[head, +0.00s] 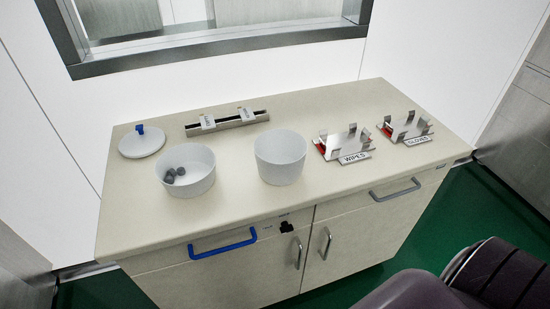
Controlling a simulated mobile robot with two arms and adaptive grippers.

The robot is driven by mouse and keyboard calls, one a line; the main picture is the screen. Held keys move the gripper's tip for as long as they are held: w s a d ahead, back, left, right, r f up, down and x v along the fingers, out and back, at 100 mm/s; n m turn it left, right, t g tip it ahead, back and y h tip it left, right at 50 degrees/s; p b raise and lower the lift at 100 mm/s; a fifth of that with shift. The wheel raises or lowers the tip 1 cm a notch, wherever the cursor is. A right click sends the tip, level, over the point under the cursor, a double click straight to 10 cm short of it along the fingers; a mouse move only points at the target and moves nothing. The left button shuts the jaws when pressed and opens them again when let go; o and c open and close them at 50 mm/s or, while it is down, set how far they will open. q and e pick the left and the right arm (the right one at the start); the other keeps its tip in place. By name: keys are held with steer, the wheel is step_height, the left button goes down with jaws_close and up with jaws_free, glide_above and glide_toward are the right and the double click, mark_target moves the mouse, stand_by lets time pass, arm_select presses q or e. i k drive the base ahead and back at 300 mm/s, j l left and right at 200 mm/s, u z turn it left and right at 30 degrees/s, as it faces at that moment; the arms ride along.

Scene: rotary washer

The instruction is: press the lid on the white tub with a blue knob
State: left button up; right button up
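A round white lid with a blue knob (141,141) lies flat at the back left of the cabinet top, apart from the containers. A low, wide white tub (200,183) stands open in front of it, with several small grey pieces (173,175) inside at its left. A taller white tub (280,163) stands open to its right, near the middle; the part of its inside that shows looks empty. Neither tub has a lid on it. Neither of my grippers shows in the head view.
A metal rail with two labelled tags (227,122) lies behind the tubs. A metal rack marked WIPES (350,145) and another marked GLOVES (407,130) stand to the right. The cabinet top (130,215) is bare at the front left. A blue drawer handle (222,247) sticks out below.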

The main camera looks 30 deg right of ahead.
mark_target(142, 142)
steer(key=i+j+z, duration=0.1)
steer(key=j, duration=0.3)
steer(key=i+j, duration=0.25)
steer(key=i+j+z, duration=0.15)
steer(key=j, duration=0.35)
steer(key=i+j+z, duration=0.1)
steer(key=j, duration=0.3)
steer(key=i+j+z, duration=0.1)
steer(key=j, duration=0.35)
steer(key=i, duration=0.05)
